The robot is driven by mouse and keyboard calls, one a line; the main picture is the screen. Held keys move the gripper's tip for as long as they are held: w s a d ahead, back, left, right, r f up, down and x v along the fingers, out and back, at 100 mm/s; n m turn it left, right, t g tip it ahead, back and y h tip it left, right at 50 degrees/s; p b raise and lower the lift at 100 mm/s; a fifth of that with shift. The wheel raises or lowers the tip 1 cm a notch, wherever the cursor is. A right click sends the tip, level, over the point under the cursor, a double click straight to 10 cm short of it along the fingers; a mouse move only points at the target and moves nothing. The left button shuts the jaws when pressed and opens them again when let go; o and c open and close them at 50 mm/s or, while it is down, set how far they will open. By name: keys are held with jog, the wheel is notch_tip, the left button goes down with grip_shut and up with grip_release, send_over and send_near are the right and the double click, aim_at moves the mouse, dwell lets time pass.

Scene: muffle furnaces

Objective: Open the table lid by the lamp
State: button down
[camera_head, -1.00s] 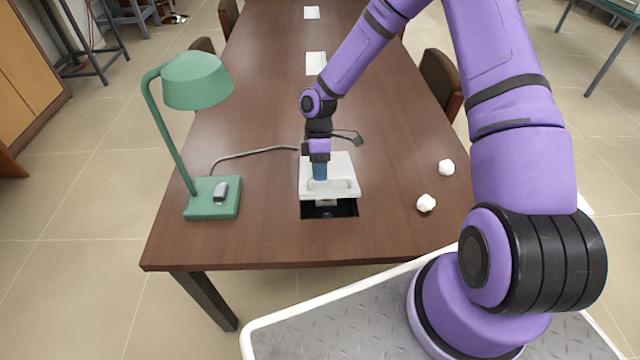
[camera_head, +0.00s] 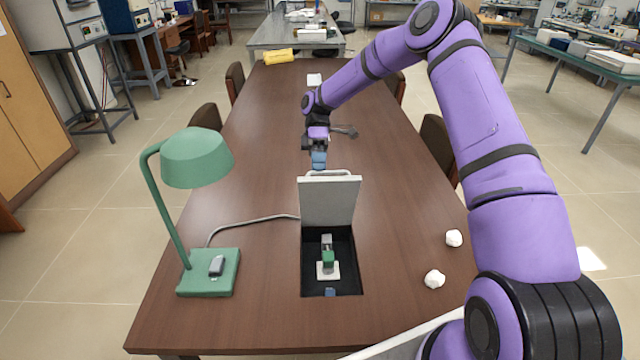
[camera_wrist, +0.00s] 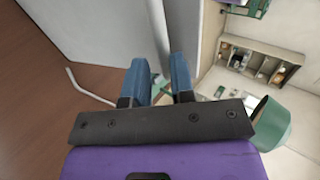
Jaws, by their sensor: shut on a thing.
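The light grey table lid (camera_head: 329,203) stands about upright at the far edge of a dark compartment in the brown table (camera_head: 270,150). It also fills the upper left of the wrist view (camera_wrist: 95,35). My gripper (camera_head: 318,165), with blue fingers, is shut on the lid's handle at its top edge. In the wrist view its fingers (camera_wrist: 158,85) sit on either side of the handle bar. The green lamp (camera_head: 197,158) stands left of the compartment; its shade also shows in the wrist view (camera_wrist: 272,126).
The open compartment (camera_head: 345,255) holds a small green and grey device (camera_head: 327,256). A cable (camera_head: 250,221) runs from the lamp base toward the lid. Two white lumps (camera_head: 434,279) lie on the right of the table. Chairs (camera_head: 438,145) line both sides.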

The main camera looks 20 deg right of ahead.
jog(key=w+d+f+g, duration=0.1)
jog(key=w+d+f, duration=0.1)
jog(key=w, duration=0.6)
jog(key=shift+w+d+y, duration=0.2)
jog(key=shift+d+y, duration=0.1)
jog(key=shift+d, duration=0.2)
jog(key=c, duration=1)
grip_release()
jog(key=shift+w, duration=0.15)
jog(key=shift+c, duration=0.5)
